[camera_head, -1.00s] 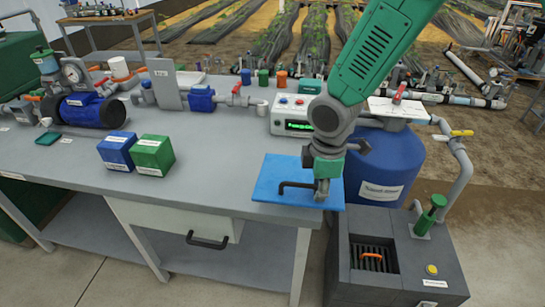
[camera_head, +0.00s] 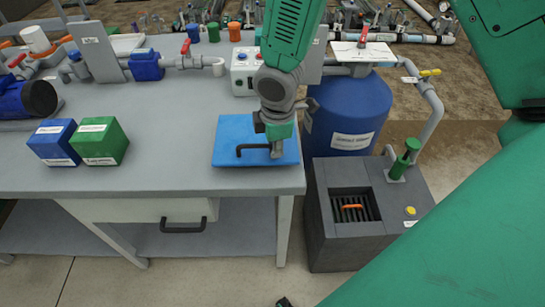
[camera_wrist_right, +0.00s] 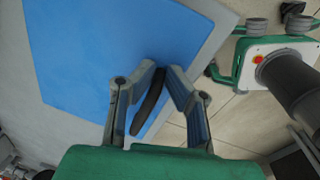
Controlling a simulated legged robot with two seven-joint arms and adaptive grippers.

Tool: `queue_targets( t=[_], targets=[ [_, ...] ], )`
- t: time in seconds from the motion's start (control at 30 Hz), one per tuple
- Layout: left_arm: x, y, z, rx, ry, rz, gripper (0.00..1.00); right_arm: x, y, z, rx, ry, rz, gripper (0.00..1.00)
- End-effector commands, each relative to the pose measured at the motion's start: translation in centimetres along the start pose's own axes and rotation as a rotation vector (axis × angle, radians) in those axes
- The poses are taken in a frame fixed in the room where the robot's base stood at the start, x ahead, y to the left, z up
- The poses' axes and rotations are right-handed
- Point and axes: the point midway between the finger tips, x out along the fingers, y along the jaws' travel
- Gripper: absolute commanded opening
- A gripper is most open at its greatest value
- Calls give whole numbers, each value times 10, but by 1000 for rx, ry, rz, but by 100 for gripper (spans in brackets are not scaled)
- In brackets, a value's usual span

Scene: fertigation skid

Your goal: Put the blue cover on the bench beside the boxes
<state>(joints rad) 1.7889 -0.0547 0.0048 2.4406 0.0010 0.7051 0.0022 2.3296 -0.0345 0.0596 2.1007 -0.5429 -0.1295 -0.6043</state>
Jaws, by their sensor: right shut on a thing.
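The blue cover (camera_head: 230,135) is a flat blue plate with a dark handle (camera_head: 249,148). It is level over the bench's right front corner, at or just above the top; I cannot tell if it rests there. My right gripper (camera_head: 277,150) is shut on the handle. In the right wrist view, its fingers (camera_wrist_right: 162,72) close on the dark handle (camera_wrist_right: 149,103), with the blue cover (camera_wrist_right: 90,60) beyond. The blue box (camera_head: 52,142) and green box (camera_head: 100,141) stand together left of the cover, with a gap between. My left gripper is not in view.
The grey bench (camera_head: 165,165) is clear between the boxes and cover. A control box (camera_head: 244,75) stands behind the cover. A blue tank (camera_head: 345,110) and a dark grey floor unit (camera_head: 330,235) stand right of the bench. Pipes and valves line the back.

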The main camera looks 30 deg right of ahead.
Motion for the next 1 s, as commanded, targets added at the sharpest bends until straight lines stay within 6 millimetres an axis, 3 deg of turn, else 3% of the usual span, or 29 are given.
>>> queue_targets(
  t=[0.3,0.57,0.63,0.67,1.0],
  targets=[
    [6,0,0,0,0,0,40,37,-4,1,1,-1,-1,0],
    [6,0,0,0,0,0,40,37,-4,1,1,1,1,0],
    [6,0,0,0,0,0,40,38,-4,1,0,1,0,25],
    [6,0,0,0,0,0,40,38,-4,1,1,0,0,32],
    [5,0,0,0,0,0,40,35,-4,1,1,1,0,32]
  ],
)
